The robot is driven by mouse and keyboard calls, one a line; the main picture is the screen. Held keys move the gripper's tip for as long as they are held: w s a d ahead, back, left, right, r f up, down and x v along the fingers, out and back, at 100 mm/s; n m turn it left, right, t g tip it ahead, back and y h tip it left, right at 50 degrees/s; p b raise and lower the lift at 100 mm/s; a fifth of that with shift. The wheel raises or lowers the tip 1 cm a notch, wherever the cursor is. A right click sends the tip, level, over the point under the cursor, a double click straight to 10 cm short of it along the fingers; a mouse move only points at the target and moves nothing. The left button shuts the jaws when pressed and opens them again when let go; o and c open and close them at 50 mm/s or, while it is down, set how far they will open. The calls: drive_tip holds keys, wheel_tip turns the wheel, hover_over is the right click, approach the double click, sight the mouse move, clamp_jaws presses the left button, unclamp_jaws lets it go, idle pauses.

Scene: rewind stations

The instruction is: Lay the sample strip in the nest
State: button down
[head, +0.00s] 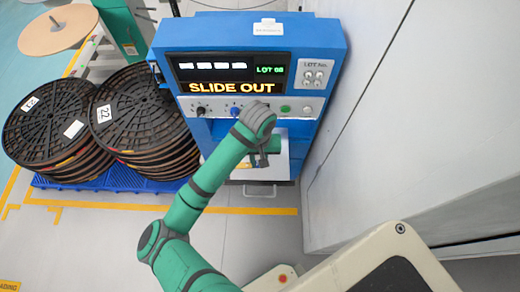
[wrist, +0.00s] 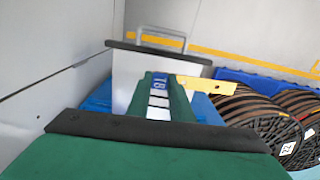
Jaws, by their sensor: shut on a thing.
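My gripper (wrist: 167,82) is shut on the sample strip (wrist: 158,101). The strip shows as a narrow band of white cells with a blue lettered end between my green fingers. A yellow piece (wrist: 205,86) sticks out to the right by the fingertips; I cannot tell whether it belongs to the strip or the slide. The pale slide (wrist: 128,72) lies beyond and below the fingertips. In the head view my gripper (head: 262,163) is over the slide at the machine's front, and the strip is hard to make out. I cannot clearly see the nest.
The blue machine (head: 160,38) has a display (head: 232,87) reading "SLIDE OUT". A metal handle (head: 260,191) is at the slide's front. Stacked black reels (head: 140,115) stand on a blue pallet (head: 115,180) to the left. A pale wall (head: 400,120) is close on the right.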

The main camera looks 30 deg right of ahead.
drive_tip(key=shift+s+d+r, duration=0.3)
drive_tip(key=shift+s+d, duration=0.15)
drive_tip(key=shift+d, duration=0.05)
drive_tip(key=shift+m, duration=0.3)
drive_tip(key=w+d+f, duration=0.2)
drive_tip(key=d+f, duration=0.1)
drive_tip(key=w+d+f, duration=0.2)
drive_tip(key=w+d, duration=0.1)
drive_tip(key=d, duration=0.1)
drive_tip(key=w+d+f, duration=0.2)
drive_tip(key=d+f, duration=0.1)
drive_tip(key=shift+w+d+f, duration=0.2)
drive_tip(key=shift+w+f, duration=0.1)
drive_tip(key=shift+w+d+f, duration=0.2)
drive_tip(key=shift+d+f, duration=0.05)
drive_tip(key=shift+f, duration=0.15)
drive_tip(key=shift+w+d+f, duration=0.1)
drive_tip(key=shift+d+f, duration=0.05)
drive_tip(key=shift+f, duration=1.55)
drive_tip(key=shift+f, duration=0.1)
drive_tip(key=c, duration=1.6)
unclamp_jaws()
